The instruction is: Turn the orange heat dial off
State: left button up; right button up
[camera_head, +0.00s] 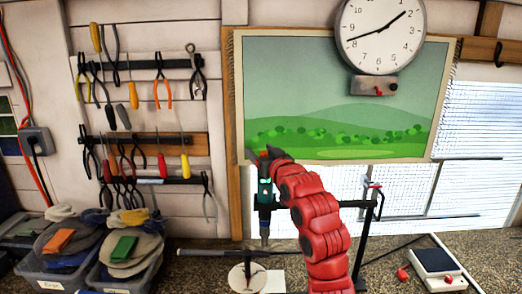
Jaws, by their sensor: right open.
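No dial can be made out clearly as the orange heat dial. A small red-orange knob (402,274) shows at the left of a white box with a dark top (437,262) on the bench at lower right. A small red part (378,91) also shows on the grey box (374,85) under the clock. My right gripper (263,156) is open, at the end of my red arm, in front of the green picture's lower left and well away from both boxes. A green and black upright tool (264,195) is just below it; contact cannot be told. My left gripper is out of view.
A black stand (365,235) with a crossbar stands behind my right arm. A round white disc (247,277) lies on the bench. Bins of pads (65,268) fill the lower left. Pliers and screwdrivers hang on the wall. Bench around the white box looks mostly clear.

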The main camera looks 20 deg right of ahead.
jog(key=shift+c, duration=0.2)
grip_shut()
jog(key=m+h+b, duration=0.1)
jog(key=h+b, duration=0.1)
jog(key=m+h+b, duration=0.2)
jog(key=b, duration=0.1)
jog(key=m+h+b, duration=0.1)
jog(key=h+b, duration=0.1)
jog(key=b, duration=0.1)
jog(key=shift+d+f+g+h, duration=0.3)
jog(key=shift+d+f+h, duration=0.05)
jog(key=shift+d+h, duration=0.05)
jog(key=shift+s+d+r+m+g+h+b, duration=0.15)
jog(key=shift+m+g+h+b, duration=0.35)
jog(key=shift+m+h, duration=0.45)
jog(key=shift+s+d+r+m+g+h+b, duration=0.1)
jog(key=shift+d+m+g+h+b, duration=0.15)
jog(key=shift+m+g+h, duration=0.6)
jog(key=shift+s+d+r+m+g+h+b, duration=0.1)
jog(key=shift+d+m+g+h, duration=0.15)
jog(key=shift+m+h, duration=0.65)
jog(key=shift+h, duration=0.5)
jog(key=shift+o, duration=0.2)
grip_release()
